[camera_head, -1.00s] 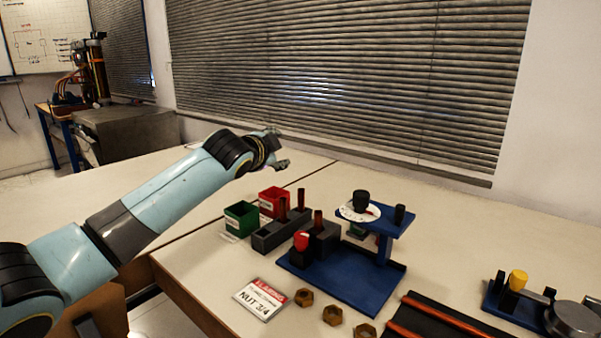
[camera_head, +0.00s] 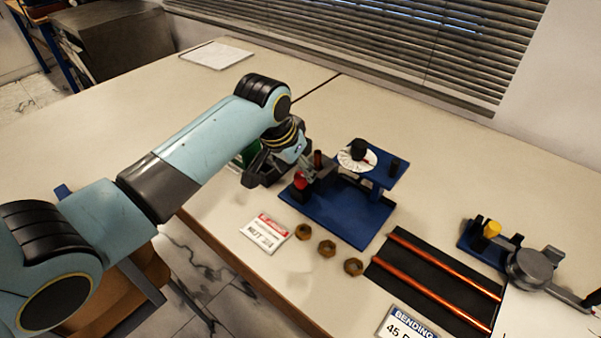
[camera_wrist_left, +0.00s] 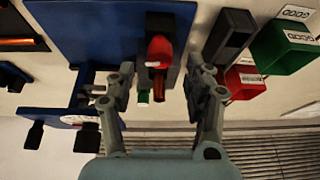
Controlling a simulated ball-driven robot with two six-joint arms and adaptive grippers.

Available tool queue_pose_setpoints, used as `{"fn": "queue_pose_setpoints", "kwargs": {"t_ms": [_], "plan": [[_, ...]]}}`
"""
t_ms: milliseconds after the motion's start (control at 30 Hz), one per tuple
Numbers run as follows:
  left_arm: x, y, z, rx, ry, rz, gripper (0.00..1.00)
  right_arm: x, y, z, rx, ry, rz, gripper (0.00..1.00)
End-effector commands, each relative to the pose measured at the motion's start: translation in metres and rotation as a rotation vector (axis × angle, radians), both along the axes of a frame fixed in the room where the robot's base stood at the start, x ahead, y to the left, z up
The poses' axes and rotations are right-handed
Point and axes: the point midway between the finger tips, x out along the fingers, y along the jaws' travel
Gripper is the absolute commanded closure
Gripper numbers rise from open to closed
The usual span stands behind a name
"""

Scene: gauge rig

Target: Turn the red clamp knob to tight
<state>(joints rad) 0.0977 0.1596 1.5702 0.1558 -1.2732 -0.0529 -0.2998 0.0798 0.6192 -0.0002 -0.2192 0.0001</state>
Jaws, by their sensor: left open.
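The red clamp knob (camera_head: 299,180) stands at the left end of the blue gauge rig (camera_head: 345,214), beside a dark block. My left gripper (camera_head: 313,171) is just above and behind the knob, pointing down at the rig, and partly hides the block. In the left wrist view the knob (camera_wrist_left: 160,50) lies between the two spread fingers (camera_wrist_left: 160,72), with a gap on each side. I cannot tell how far below the fingertips it is. The gripper is open and holds nothing. My right gripper is not in view.
A dial plate (camera_head: 357,158) stands on the rig's raised blue shelf. A dark holder (camera_wrist_left: 233,35) and green (camera_wrist_left: 285,47) and red (camera_wrist_left: 245,83) bins are beside the gripper. Several nuts (camera_head: 326,248) and a sign (camera_head: 264,233) lie in front. Copper rods (camera_head: 440,282) lie to the right.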

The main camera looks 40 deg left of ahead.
Motion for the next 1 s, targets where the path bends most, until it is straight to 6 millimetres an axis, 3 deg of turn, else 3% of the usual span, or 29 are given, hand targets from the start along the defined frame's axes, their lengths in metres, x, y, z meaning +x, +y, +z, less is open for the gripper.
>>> {"fn": "queue_pose_setpoints", "kwargs": {"t_ms": [200, 567, 1000], "plan": [[0.012, 0.0, -0.028, -0.001, 0.0, -0.001, 0.47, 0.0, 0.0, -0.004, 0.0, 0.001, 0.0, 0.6], [0.015, 0.0, -0.034, 0.001, -0.002, -0.002, 0.47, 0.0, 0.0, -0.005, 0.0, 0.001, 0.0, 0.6], [0.015, 0.0, -0.034, 0.002, -0.002, -0.002, 1.0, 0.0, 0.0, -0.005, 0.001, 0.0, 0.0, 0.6]]}}
